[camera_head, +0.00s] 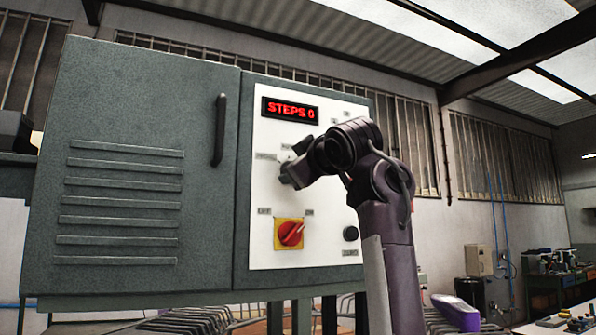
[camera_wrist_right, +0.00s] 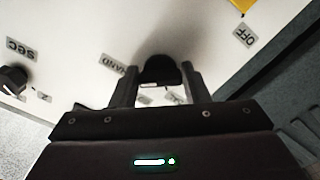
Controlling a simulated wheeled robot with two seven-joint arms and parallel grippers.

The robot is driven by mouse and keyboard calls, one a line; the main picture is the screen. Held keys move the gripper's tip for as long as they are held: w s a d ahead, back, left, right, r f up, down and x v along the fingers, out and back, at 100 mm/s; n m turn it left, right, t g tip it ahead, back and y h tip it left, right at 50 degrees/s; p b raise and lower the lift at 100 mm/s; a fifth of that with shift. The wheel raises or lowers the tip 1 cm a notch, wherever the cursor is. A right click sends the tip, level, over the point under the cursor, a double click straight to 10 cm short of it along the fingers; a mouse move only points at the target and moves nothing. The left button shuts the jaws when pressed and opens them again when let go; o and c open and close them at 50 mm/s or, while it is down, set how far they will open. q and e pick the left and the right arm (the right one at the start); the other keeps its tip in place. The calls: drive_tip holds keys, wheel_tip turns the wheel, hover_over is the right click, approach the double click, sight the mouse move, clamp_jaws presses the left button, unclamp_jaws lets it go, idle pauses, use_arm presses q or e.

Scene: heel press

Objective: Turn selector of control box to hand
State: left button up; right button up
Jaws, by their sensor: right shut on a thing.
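The control box (camera_head: 140,110) is a grey-green cabinet with a white front panel (camera_head: 335,255). My right gripper (camera_head: 289,172) is at the upper left of that panel. In the right wrist view, the two fingers of the right gripper (camera_wrist_right: 159,85) stand on either side of the black selector knob (camera_wrist_right: 160,70) and are shut on it. A HAND label (camera_wrist_right: 112,65) is beside the knob. Other labels below the knob are partly hidden by the gripper, and the way the knob points is unclear. My left gripper is not in view.
A red rotary switch (camera_head: 290,234) on a yellow plate sits below the gripper, with OFF and ON labels. A black knob (camera_head: 350,233) is at the panel's lower right. A red display (camera_head: 290,109) reads STEPS 0. A dark door handle (camera_head: 219,130) stands out at left.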

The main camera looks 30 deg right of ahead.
idle(0.3)
drive_tip(key=o, duration=1)
drive_tip(key=shift+c, duration=0.2)
drive_tip(key=shift+w, duration=0.1)
